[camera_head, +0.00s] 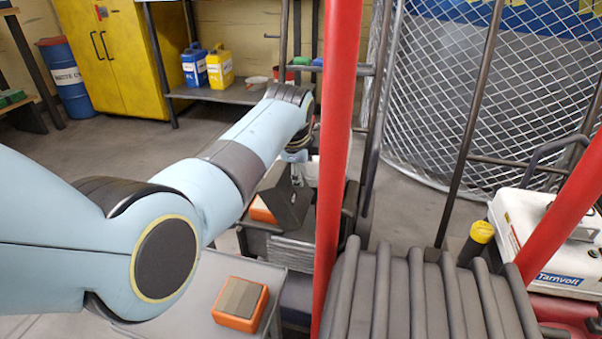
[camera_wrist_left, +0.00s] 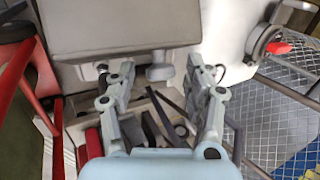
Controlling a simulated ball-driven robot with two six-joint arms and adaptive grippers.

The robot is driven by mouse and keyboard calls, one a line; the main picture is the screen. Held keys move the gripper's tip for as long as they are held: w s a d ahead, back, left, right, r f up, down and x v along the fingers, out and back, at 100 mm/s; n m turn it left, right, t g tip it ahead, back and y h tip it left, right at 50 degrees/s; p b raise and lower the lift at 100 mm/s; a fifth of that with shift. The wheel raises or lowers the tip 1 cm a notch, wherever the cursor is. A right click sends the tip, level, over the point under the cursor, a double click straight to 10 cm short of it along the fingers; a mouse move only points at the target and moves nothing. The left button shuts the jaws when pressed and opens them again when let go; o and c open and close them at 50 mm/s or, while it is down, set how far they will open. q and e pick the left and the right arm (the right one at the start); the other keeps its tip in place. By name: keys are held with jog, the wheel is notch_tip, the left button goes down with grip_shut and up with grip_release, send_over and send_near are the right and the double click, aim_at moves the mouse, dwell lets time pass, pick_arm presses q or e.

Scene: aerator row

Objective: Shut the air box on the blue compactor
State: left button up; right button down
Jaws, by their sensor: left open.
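My left gripper (camera_head: 298,157) is at the far end of my left arm, just above a tilted dark grey panel (camera_head: 290,203) that looks like the air box's raised lid. In the left wrist view the gripper (camera_wrist_left: 160,68) is open, its fingers on either side of a grey knob (camera_wrist_left: 160,73) at the lower edge of a grey lid (camera_wrist_left: 110,22). I cannot tell whether the fingers touch it. Below the lid is an open box (camera_wrist_left: 140,103) with dark parts inside. The compactor's blue body cannot be made out clearly. My right gripper is not in view.
A red post (camera_head: 338,130) stands right beside my gripper. An orange block with a grey top (camera_head: 240,303) sits on a grey surface nearer me.

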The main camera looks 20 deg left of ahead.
pick_arm(q)
jog(key=shift+w+f, duration=0.1)
grip_shut()
dwell(0.4)
